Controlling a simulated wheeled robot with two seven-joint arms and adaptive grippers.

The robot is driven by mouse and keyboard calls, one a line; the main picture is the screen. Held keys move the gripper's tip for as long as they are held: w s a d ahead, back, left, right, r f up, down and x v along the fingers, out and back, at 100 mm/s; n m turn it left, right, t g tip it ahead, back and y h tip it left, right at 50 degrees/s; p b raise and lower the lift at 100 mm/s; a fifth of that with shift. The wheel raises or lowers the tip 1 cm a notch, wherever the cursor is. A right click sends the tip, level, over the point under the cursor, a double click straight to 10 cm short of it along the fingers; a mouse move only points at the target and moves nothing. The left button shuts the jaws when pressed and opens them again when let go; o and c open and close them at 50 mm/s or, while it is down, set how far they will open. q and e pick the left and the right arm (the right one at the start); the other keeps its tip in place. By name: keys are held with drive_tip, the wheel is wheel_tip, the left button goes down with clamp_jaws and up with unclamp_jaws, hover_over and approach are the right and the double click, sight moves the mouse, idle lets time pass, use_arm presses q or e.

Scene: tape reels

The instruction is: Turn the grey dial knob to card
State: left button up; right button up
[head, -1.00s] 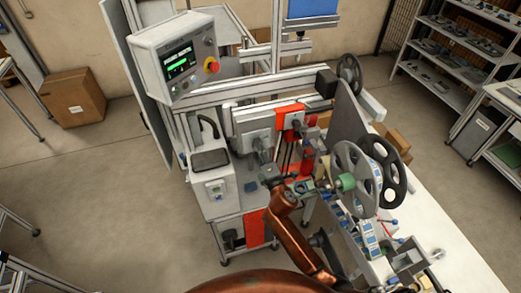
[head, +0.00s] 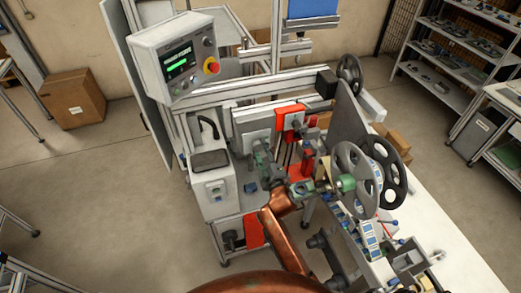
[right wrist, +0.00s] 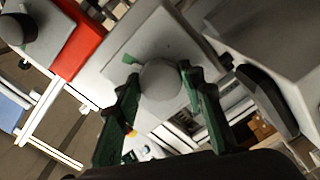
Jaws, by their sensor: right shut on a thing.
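The grey dial knob (right wrist: 160,79) is round and sits on a light grey plate (right wrist: 125,62) in the right wrist view. My right gripper (right wrist: 160,72) has its green fingers on opposite sides of the knob and is shut on it. In the head view this gripper (head: 262,155) is in front of the grey box (head: 254,125) on the machine frame, and it hides most of the knob. I cannot read any dial marking, "card" included. My left gripper is not in view.
A control panel (head: 180,58) with a lit screen and a red button stands above left. Red brackets (head: 290,119) are right of the grey box. Grey reels (head: 356,172) stand further right, close to my right arm. The floor at left (head: 110,175) is open.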

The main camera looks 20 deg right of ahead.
drive_tip(key=shift+f+m, duration=0.1)
drive_tip(key=shift+m, duration=0.2)
drive_tip(key=o, duration=1.2)
drive_tip(key=shift+c, duration=0.2)
drive_tip(key=shift+s, duration=0.1)
drive_tip(key=s, duration=1.1)
drive_tip(key=shift+s+d, duration=0.2)
drive_tip(key=shift+s, duration=0.2)
